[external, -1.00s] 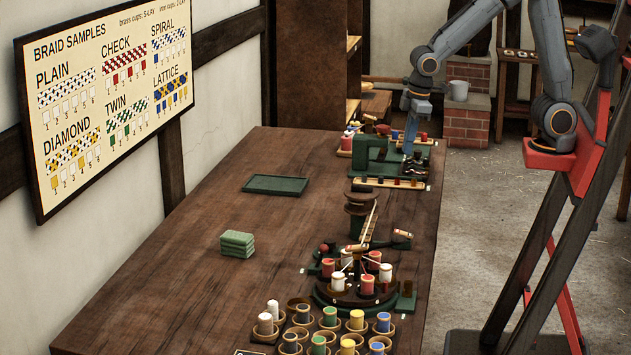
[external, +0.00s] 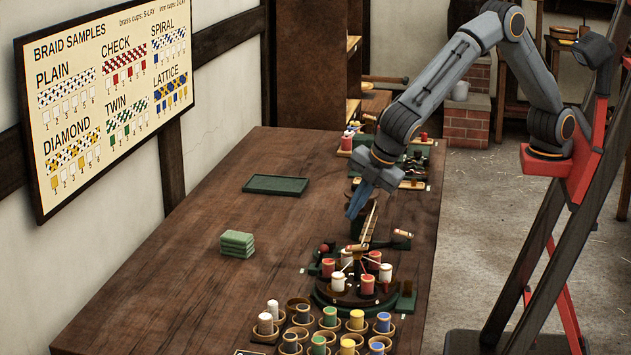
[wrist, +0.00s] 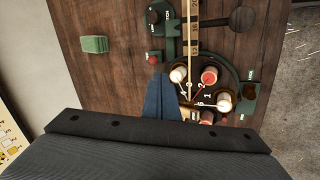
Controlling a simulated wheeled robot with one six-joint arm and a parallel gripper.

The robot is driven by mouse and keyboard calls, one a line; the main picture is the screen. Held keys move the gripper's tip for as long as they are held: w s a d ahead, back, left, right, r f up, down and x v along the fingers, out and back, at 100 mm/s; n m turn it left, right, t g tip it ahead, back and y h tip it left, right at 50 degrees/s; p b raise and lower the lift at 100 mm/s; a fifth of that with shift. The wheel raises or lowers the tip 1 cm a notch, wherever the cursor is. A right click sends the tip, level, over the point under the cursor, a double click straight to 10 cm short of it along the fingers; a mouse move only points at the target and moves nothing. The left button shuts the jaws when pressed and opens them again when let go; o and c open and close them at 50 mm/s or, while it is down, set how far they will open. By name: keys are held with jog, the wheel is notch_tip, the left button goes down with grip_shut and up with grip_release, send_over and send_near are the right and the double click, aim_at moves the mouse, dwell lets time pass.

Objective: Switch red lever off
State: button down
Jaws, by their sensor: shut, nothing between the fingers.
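A small red round knob (external: 325,248), which looks like the red lever's end, stands at the left rear edge of the green braiding machine (external: 322,297). In the wrist view the red knob (wrist: 153,58) shows just beyond my fingertips, slightly left. I cannot read from its small size which way the lever is set. My gripper (external: 350,216) points down above the table, behind the machine and apart from the knob. In the wrist view my gripper's blue fingers (wrist: 160,80) are together and empty. The machine's round plate carries red and white spools (wrist: 209,76).
Several spools in cups (external: 318,340) stand in front of the machine. A stack of green blocks (external: 237,243) and a green tray (external: 275,184) lie to the left. Another green machine (external: 420,152) stands at the back. The table's left side is mostly clear.

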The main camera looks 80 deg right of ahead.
jog(key=shift+f, duration=0.8)
jog(key=p, duration=0.3)
send_near(321, 257)
jog(key=f, duration=0.4)
jog(key=shift+s+d+f, duration=0.15)
jog(key=shift+d+f, duration=0.1)
jog(key=shift+f, duration=0.05)
jog(key=shift+w+r+g+p, duration=0.3)
jog(key=shift+w+g+p, duration=0.1)
jog(key=shift+g, duration=0.1)
jog(key=shift+w, duration=0.1)
jog(key=shift+g, duration=0.9)
jog(key=w+b, duration=0.2)
jog(key=w+r+b, duration=0.1)
jog(key=w+b, duration=0.1)
jog(key=w, duration=0.1)
jog(key=shift+w+r+b, duration=0.15)
jog(key=shift+r+b, duration=0.1)
jog(key=shift+b, duration=0.1)
jog(key=shift+w+d+f, duration=0.1)
jog(key=shift+w, duration=0.1)
